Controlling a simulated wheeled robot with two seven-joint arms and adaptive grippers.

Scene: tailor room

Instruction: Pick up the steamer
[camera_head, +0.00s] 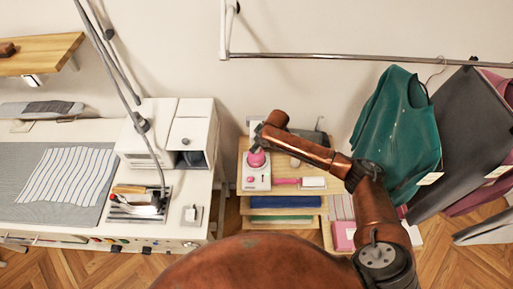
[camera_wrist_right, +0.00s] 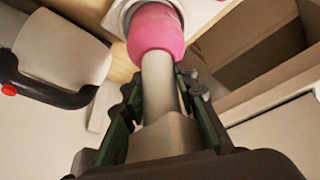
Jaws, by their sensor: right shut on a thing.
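The steamer, as I take it, has a pink rounded part (camera_wrist_right: 156,30) and a pale grey stem in the right wrist view. In the head view its pink part (camera_head: 257,159) shows at a white box (camera_head: 257,179) on the small wooden shelf unit. My right gripper (camera_wrist_right: 164,98) is shut on the grey stem, with a finger on each side. In the head view my right gripper (camera_head: 258,143) is over the white box and partly hides the stem. The pink part still overlaps the white box's round opening. I cannot tell whether they touch. My left gripper is not in view.
A pink-handled tool (camera_head: 298,182) lies right of the white box. Folded cloths (camera_head: 285,202) fill the shelf below. A worktable with a white machine (camera_head: 165,135) stands left. Garments, including a green top (camera_head: 398,120), hang from a rail (camera_head: 370,57) at right.

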